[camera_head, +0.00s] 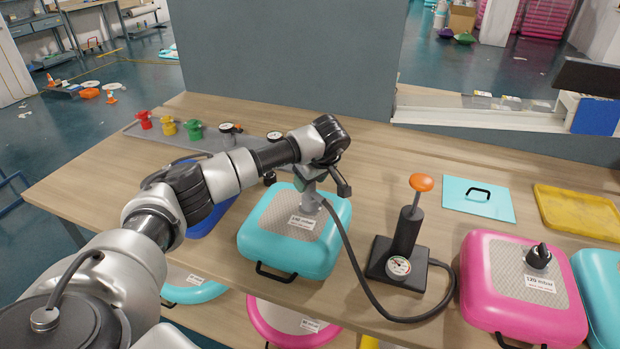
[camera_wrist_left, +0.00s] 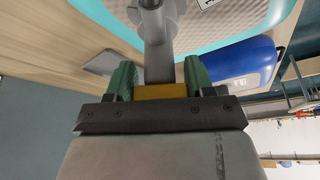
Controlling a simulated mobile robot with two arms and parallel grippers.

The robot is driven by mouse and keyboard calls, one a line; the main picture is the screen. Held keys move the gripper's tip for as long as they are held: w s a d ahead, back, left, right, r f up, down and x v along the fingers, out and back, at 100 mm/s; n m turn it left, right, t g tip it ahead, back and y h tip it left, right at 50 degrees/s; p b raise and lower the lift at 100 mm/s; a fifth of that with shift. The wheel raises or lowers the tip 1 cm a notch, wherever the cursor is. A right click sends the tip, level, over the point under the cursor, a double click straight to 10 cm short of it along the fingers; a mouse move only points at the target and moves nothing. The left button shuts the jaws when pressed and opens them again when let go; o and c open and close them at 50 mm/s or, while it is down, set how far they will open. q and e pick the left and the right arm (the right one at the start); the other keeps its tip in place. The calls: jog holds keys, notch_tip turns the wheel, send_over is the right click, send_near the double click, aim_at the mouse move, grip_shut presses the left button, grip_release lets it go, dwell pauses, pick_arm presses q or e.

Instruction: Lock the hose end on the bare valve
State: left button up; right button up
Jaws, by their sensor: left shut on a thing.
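My left gripper (camera_head: 310,180) is above the turquoise cushion (camera_head: 262,243) and shut on the grey hose end (camera_head: 312,198). The wrist view shows its green fingers (camera_wrist_left: 158,78) on either side of the grey hose end (camera_wrist_left: 158,45). The hose end stands over the middle of the cushion's grey top, beside a label. The valve under it is hidden, so I cannot tell whether the hose end is seated or locked. A black hose (camera_head: 357,275) runs from it to the black hand pump (camera_head: 405,240) with an orange knob. My right gripper is not in view.
A pink cushion (camera_head: 490,290) with a black-topped valve (camera_head: 539,256) stands right of the pump. A turquoise plate (camera_head: 478,199) and yellow tray (camera_head: 578,212) lie behind. Red, yellow and green caps (camera_head: 168,127) stand on a grey strip at back left. A grey panel (camera_head: 290,50) rises behind the table.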

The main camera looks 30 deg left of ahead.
pick_arm(q)
jog(key=n+g, duration=0.1)
jog(key=n, duration=0.2)
jog(key=shift+d, duration=0.1)
jog(key=o, duration=1.1)
jog(key=shift+c, duration=0.2)
jog(key=b+v, duration=0.2)
jog(key=v, duration=0.8)
jog(key=shift+d+r+b, duration=0.25)
jog(key=shift+r+b, duration=0.05)
jog(key=shift+r, duration=0.05)
